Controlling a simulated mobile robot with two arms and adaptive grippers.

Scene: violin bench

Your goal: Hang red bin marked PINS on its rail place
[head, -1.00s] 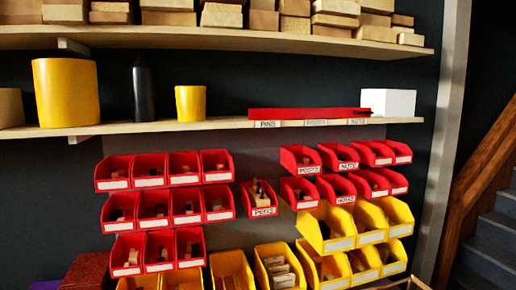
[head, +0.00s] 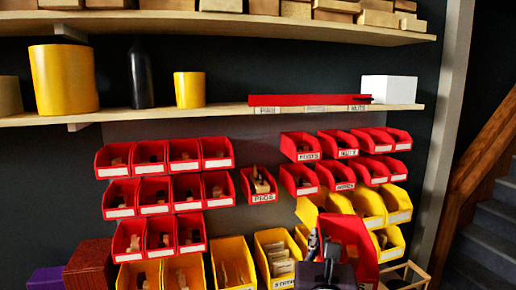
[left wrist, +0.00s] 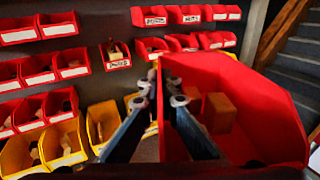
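A red bin (head: 352,240) is held up at the lower right in the head view, in front of the yellow bins. Its label face cannot be read. In the left wrist view the bin (left wrist: 265,95) fills the right side, with wooden-looking pieces inside. My left gripper (head: 318,245) is at its left side. In the wrist view its fingers (left wrist: 162,92) are on either side of the bin's near-left wall, shut on it. The wall rack behind carries rows of red bins, and a lone PEGS bin (head: 260,186) hangs between two groups. My right gripper is not in view.
Bare panel (head: 256,149) shows above the PEGS bin. Red bins marked POSTS (head: 301,147) and NUTS (head: 338,145) hang at right. Yellow bins (head: 233,265) sit below. A shelf (head: 215,113) above carries a red bar (head: 310,99) and containers. Stairs stand at right.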

